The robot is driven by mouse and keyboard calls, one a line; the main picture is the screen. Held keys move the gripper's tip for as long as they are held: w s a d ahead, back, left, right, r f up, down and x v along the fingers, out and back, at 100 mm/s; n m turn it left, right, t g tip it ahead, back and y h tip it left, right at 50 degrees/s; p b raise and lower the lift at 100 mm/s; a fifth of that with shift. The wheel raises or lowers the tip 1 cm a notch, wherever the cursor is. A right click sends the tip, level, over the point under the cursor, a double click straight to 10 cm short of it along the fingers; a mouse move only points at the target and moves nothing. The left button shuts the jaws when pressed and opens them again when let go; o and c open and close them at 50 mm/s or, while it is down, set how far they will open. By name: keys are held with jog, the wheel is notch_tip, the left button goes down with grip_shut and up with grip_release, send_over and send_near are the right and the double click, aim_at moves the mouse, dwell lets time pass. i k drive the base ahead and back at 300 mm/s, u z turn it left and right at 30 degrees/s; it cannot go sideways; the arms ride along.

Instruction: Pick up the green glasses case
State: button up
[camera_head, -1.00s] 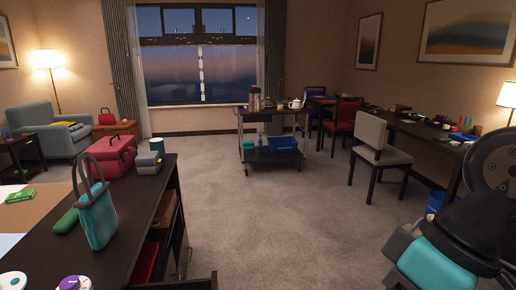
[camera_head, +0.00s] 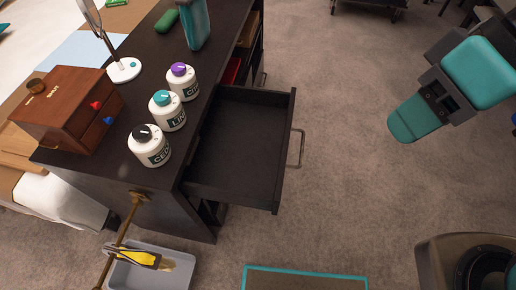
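The green glasses case (camera_head: 165,20) lies on the dark counter (camera_head: 140,50) at the top of the view, left of a teal bag (camera_head: 196,25). My gripper (camera_head: 408,128) is at the right, a teal piece at the end of my arm, over the carpet. It is well apart from the case, and I cannot see whether its fingers are parted.
An empty drawer (camera_head: 235,145) stands open from the counter. Several white bottles (camera_head: 168,112) with coloured lids, a wooden box (camera_head: 70,108) and a white lamp base (camera_head: 123,70) stand on the counter. A grey bin (camera_head: 155,270) is below.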

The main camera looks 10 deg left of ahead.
aim_at(166, 22)
jog(key=u, duration=2.2)
jog(key=k, duration=0.7)
jog(key=z, duration=2.35)
jog(key=i, duration=2.95)
